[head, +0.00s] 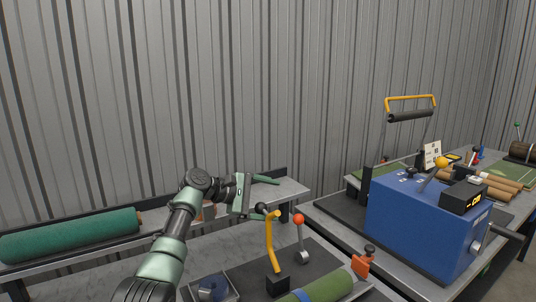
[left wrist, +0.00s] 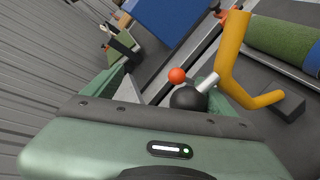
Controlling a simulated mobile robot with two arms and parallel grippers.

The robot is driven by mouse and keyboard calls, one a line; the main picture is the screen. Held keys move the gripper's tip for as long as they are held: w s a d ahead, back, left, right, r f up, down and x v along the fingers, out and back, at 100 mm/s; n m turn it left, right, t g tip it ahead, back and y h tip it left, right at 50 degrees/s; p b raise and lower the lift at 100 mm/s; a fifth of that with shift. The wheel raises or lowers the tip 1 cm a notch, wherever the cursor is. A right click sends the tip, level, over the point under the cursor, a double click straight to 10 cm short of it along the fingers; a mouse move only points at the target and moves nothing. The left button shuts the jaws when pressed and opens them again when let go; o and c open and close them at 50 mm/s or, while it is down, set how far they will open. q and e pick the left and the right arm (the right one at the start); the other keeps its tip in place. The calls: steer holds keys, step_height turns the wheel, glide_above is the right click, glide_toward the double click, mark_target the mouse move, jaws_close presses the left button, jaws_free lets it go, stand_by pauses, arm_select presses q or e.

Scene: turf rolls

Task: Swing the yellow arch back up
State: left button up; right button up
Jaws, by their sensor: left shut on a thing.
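A yellow bent bar (head: 270,243) rises from a dark block (head: 277,285) on the bench and has a black ball knob (head: 262,207) on a short metal stem at its upper end. My left gripper (head: 265,198) is shut on the black knob. The left wrist view shows the knob (left wrist: 188,98) between the fingers, beside the yellow bar (left wrist: 234,60). A second yellow shape, an upright arch (head: 410,97) with a dark roller grip (head: 411,115), stands above the blue machine, away from my gripper. My right gripper is not in view.
An orange-red ball lever (head: 299,220) stands close right of the bar. A green roll with a blue band (head: 320,288) lies in front. A dark green roll (head: 70,236) lies on the left shelf.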

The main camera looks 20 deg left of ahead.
arm_select(q)
steer(key=shift+t, duration=0.3)
steer(key=shift+s+a+r+p, duration=1)
steer(key=shift+s+a+r, duration=0.1)
steer(key=shift+a+r, duration=0.25)
steer(key=s+a, duration=0.1)
steer(key=s+a+p, duration=0.1)
steer(key=s, duration=0.1)
steer(key=s+a+p, duration=0.1)
steer(key=shift+s+a+r, duration=0.15)
steer(key=shift+s, duration=0.25)
steer(key=shift+p, duration=0.3)
